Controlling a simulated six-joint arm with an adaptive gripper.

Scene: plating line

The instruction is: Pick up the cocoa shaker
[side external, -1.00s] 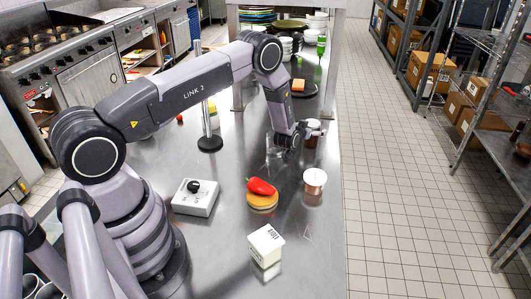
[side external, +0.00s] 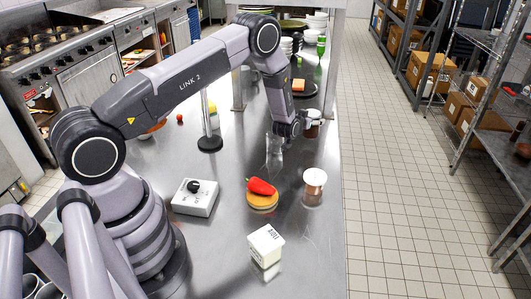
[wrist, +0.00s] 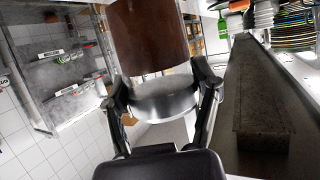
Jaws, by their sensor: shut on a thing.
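The cocoa shaker, a brown-filled cylinder with a silvery end band (wrist: 150,38), fills the middle of the wrist view. My gripper (wrist: 163,95) is shut on it, one finger on each side of the band. In the side external view my gripper (side external: 303,124) is near the right edge of the steel counter with the shaker (side external: 314,130) at its far right side. The arm partly hides the shaker there. I cannot tell its exact height above the counter.
A second white-lidded jar (side external: 315,178) stands nearer on the counter. A pole (side external: 209,125) stands left.

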